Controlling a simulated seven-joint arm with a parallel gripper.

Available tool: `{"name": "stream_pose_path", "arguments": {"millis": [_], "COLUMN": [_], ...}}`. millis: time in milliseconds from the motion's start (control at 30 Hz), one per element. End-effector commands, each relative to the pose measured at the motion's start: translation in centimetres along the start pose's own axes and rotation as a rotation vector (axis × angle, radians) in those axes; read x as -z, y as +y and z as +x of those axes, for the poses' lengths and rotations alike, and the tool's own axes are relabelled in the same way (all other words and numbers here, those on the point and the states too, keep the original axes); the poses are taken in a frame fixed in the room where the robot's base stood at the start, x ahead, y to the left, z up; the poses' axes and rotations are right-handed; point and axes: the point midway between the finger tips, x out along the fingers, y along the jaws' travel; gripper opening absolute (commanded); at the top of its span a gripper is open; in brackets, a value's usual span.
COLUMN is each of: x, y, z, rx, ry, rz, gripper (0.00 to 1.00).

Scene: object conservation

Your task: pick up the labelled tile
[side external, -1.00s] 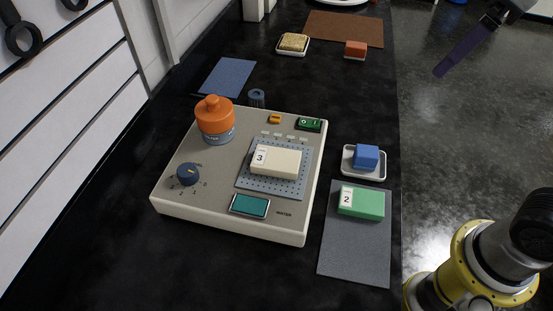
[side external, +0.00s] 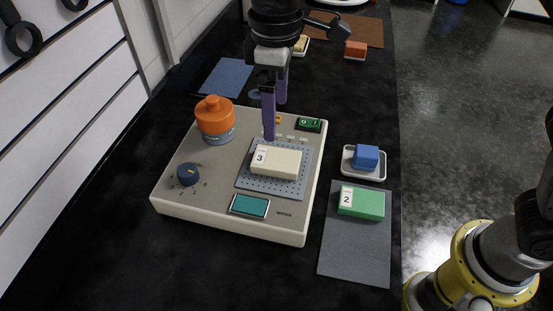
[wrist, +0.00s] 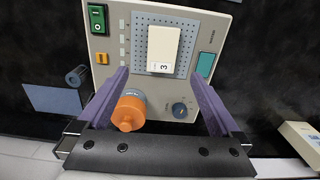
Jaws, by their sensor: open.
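A cream tile labelled 3 (side external: 277,162) lies flat on the grey perforated pad (side external: 246,184) of the console. It also shows in the wrist view (wrist: 163,44), beyond my fingertips. A green tile labelled 2 (side external: 364,203) lies on a grey mat (side external: 353,250) to the right of the console; it is not in the wrist view. My gripper (side external: 275,121) is open and empty, its purple fingers pointing down above the console's back part, near the cream tile but apart from it. In the wrist view the fingers (wrist: 157,74) are spread wide.
The console (side external: 205,207) carries an orange-capped jar (side external: 215,120), a blue dial (side external: 188,174), a teal screen (side external: 249,205) and a green switch (side external: 309,125). A blue block (side external: 366,157) sits in a white dish (side external: 349,166) at the right. Dark counter is clear at the front left.

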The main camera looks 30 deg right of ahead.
Motion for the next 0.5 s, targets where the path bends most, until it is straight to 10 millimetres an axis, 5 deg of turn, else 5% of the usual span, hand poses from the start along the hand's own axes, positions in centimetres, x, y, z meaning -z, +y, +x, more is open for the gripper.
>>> {"name": "stream_pose_path", "arguments": {"millis": [200,500], "x": [-0.1,-0.1], "y": [0.0,-0.1], "z": [4.1,6.4], "rx": [0.0,0.0], "ry": [-0.002,0.0], "rz": [0.002,0.002], "gripper": [1.0,1.0]}}
